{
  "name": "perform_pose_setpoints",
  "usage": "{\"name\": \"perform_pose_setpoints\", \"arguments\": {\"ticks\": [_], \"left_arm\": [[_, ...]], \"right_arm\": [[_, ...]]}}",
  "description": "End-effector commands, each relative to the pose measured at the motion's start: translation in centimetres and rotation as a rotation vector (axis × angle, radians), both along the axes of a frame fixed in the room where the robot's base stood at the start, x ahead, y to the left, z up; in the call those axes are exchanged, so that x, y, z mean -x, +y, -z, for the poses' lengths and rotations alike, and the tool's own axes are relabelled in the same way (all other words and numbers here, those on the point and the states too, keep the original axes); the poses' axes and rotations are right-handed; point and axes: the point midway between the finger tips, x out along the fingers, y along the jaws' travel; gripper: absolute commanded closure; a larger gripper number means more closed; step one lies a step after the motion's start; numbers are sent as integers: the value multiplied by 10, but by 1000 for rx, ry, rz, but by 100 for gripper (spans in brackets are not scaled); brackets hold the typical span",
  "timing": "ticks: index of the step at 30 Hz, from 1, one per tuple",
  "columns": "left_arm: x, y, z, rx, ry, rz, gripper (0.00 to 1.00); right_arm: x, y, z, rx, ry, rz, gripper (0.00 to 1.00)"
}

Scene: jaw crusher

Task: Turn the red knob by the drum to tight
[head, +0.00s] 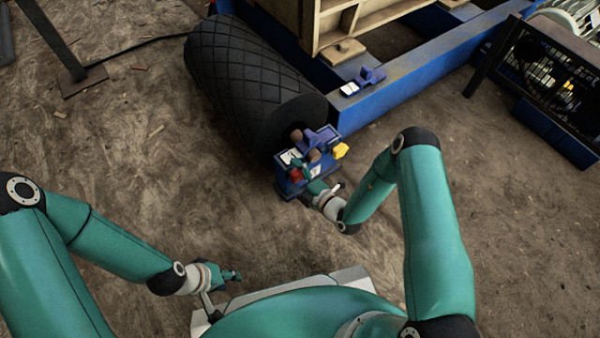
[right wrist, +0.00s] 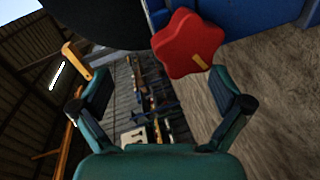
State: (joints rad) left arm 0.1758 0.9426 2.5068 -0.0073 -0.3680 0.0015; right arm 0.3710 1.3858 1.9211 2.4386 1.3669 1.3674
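The red knob (head: 296,174) sits on a blue bracket (head: 291,188) at the near end of the black drum (head: 250,85), which has a diamond pattern. In the right wrist view the knob (right wrist: 188,43) is a lobed star shape with a short yellow mark near its lower edge. My right gripper (head: 309,182) is at the bracket, beside the knob. In the right wrist view its fingers (right wrist: 162,88) are spread and empty, with the knob beyond the tips, nearer the right finger. My left gripper (head: 231,277) hangs low over my base, away from the drum; its fingers are too small to read.
A yellow part (head: 340,151) sticks out to the right of the bracket. A blue frame beam (head: 400,80) runs behind it, with a small blue fitting (head: 362,80) on top. A dark mesh guard (head: 545,75) stands at right. The dirt ground (head: 130,160) at left is mostly clear.

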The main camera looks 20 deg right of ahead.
Motion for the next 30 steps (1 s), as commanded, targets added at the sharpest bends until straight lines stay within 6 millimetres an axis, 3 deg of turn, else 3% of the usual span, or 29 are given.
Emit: {"name": "perform_pose_setpoints", "arguments": {"ticks": [1, 3, 11, 12, 20, 30], "left_arm": [[0, 0, -4, 0, 0, 0, 60], [0, 0, -4, 0, 2, 1, 60], [-1, 0, -2, 0, 4, 0, 60], [-1, 0, -1, 0, 4, 0, 60], [-1, 0, -2, 0, 4, 0, 60], [-1, 0, -10, 0, 4, 0, 60]], "right_arm": [[-22, -26, -60, -42, -206, 96, 18], [-24, -28, -64, -40, -208, 99, 18], [-25, -26, -65, -37, -209, 97, 18], [-6, -12, -34, -28, -82, 52, 18], [-3, -13, -32, -31, -79, 52, 18], [20, -22, -29, -32, -65, 56, 18]]}}
